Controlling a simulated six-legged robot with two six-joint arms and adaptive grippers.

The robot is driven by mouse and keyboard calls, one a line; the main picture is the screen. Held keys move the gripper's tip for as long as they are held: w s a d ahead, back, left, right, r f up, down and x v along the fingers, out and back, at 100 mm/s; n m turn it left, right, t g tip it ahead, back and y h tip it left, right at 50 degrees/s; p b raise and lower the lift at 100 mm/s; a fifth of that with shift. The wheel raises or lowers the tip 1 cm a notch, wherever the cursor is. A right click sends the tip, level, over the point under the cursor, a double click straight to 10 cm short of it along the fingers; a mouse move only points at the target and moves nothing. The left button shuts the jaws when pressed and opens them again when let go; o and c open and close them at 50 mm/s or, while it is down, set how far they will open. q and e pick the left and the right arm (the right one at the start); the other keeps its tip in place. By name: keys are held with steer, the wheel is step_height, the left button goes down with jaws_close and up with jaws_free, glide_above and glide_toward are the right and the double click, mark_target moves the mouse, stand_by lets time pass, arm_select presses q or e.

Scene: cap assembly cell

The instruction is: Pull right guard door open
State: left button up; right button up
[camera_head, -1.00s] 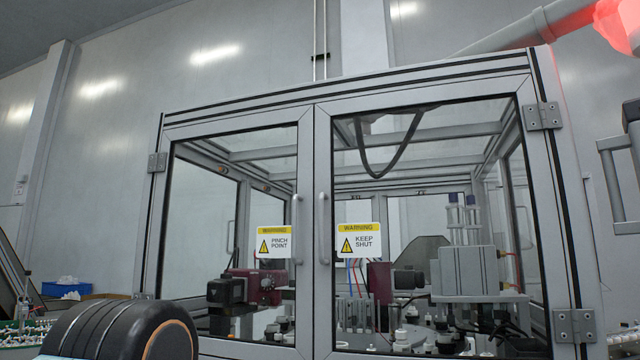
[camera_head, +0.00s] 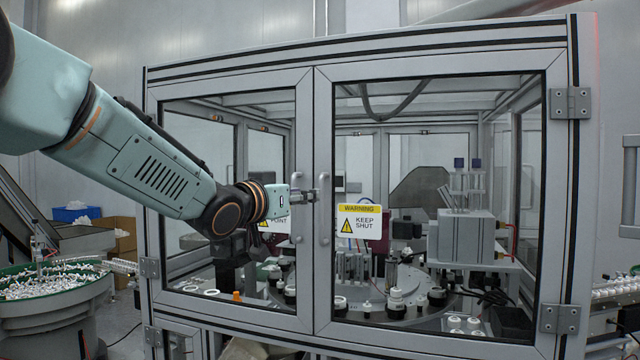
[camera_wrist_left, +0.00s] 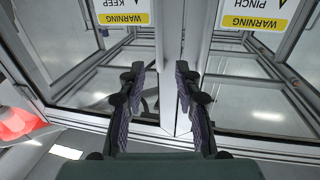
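The right guard door (camera_head: 440,345) is a glass panel in a grey metal frame with a "KEEP SHUT" sign. It is shut against the left guard door (camera_head: 230,90). The right door's vertical bar handle (camera_head: 325,225) stands beside the centre seam. No clear grip on the handle shows. My right gripper is out of view.
The left door's handle (camera_head: 297,225) is close beside my gripper. The right door's hinges (camera_head: 570,103) are on its right edge. A green bowl of small parts (camera_head: 50,290) stands at the left. A conveyor with caps (camera_head: 615,290) is at the right.

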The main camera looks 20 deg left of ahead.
mark_target(321, 194)
arm_select(q)
steer(key=p+x, duration=0.2)
steer(key=x, duration=0.5)
steer(key=shift+d, duration=0.15)
steer(key=shift+w+p, duration=0.4)
steer(key=shift+w, duration=0.05)
steer(key=shift+w+d+f, duration=0.1)
steer(key=shift+w+d, duration=0.05)
steer(key=shift+c, duration=1.3)
jaws_close()
